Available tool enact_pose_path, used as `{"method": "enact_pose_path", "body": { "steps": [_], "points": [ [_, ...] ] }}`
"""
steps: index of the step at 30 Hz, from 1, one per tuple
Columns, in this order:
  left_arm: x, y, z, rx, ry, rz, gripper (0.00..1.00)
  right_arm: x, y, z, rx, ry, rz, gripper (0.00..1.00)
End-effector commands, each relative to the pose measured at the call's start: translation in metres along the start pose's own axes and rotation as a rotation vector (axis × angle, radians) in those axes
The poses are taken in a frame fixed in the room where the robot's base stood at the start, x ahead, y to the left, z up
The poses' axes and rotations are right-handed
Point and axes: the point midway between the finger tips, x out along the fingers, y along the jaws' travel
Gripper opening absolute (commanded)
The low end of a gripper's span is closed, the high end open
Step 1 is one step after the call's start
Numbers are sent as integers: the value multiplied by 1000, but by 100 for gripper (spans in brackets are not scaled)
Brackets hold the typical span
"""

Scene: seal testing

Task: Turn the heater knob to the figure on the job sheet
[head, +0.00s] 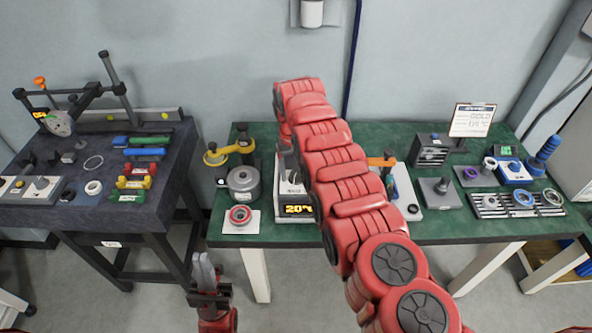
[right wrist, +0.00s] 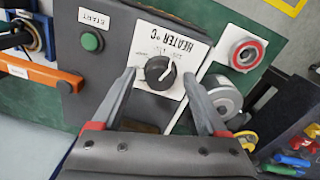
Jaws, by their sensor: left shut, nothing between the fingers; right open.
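The heater knob (right wrist: 160,72) is a black dial with a white pointer line on a white plate lettered HEATER °C. In the right wrist view my right gripper (right wrist: 159,76) is open, its fingertips on either side of the knob; I cannot tell whether they touch it. In the head view my right arm hides the knob and much of the heater unit. The unit's amber display (head: 298,209) reads about 20°. The job sheet (head: 473,120) stands at the back right, showing GOLD and a °C figure too small to read surely. My left gripper (head: 205,275) is shut and empty before the bench.
A green START button (right wrist: 92,41) and an orange handle (right wrist: 40,73) lie beside the knob. A red-ringed part (head: 240,215) and a grey round pot (head: 243,180) stand left of the heater. Several fixtures fill the green bench's right. A dark table (head: 70,210) stands left.

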Motion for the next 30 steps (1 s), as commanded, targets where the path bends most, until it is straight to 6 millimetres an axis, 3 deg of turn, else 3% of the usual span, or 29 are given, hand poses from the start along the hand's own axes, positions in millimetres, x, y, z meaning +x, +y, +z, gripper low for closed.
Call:
{"method": "enact_pose_path", "body": {
  "steps": [6,18,30],
  "points": [
    [0,0,0,0,0,0,0,1,0,0,0,0,0,74],
    [0,0,0,0,0,0,0,1,0,0,0,0,0,2],
    [7,0,-1,0,0,0,0,0,0,0,-54,1,0,0]
  ]
}}
